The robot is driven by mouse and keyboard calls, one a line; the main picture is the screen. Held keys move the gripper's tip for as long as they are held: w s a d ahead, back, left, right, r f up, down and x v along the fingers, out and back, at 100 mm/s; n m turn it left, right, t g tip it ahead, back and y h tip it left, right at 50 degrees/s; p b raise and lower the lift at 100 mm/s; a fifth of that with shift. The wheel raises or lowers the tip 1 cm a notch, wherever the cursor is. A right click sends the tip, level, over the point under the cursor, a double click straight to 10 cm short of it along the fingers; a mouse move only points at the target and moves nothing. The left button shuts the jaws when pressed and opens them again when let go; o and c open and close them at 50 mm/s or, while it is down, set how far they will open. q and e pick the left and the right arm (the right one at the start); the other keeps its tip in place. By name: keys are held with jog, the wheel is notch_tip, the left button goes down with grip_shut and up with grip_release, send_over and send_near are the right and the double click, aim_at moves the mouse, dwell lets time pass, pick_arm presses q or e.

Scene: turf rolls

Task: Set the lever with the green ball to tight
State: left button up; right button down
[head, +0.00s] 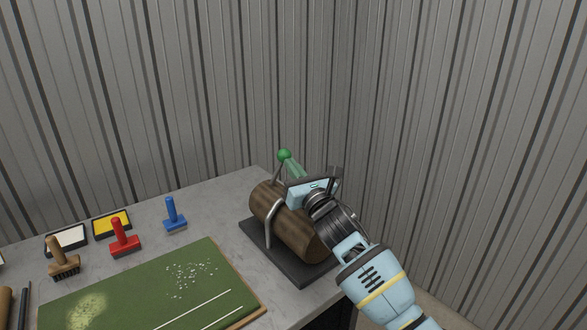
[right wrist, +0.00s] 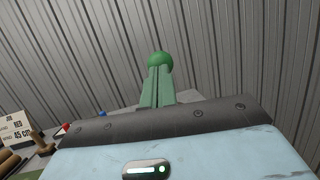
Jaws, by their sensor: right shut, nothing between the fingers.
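The lever's green ball (head: 284,155) stands above the far end of a brown roll (head: 275,210). Its thin grey rod (head: 277,173) runs down behind the roll. My right gripper (head: 291,164) reaches over the roll from the right. Its green fingers are shut and empty, with their tips at or very close to the ball; I cannot tell whether they touch. In the right wrist view the ball (right wrist: 160,60) shows just beyond the tips of the fingers (right wrist: 156,82). The lever's lower end and any tight marking are hidden or out of view. My left gripper is not in view.
The roll lies on a dark base (head: 303,272) with a bent grey bar (head: 269,229) beside it, at the right end of the grey table. A green turf mat (head: 150,290), a blue stamp (head: 174,218), a red stamp (head: 121,240) and a brush (head: 62,259) lie left. Corrugated walls stand close behind.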

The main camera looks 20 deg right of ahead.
jog(key=shift+r, duration=0.1)
jog(key=shift+w+a+r, duration=0.15)
jog(key=shift+w+r, duration=0.3)
jog(key=shift+r, duration=0.1)
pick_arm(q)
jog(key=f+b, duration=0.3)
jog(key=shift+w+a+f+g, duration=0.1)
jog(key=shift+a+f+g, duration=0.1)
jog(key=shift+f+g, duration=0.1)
pick_arm(e)
jog(key=a+x, duration=0.2)
jog(key=x, duration=0.9)
jog(key=shift+r, duration=0.35)
jog(key=shift+w, duration=0.15)
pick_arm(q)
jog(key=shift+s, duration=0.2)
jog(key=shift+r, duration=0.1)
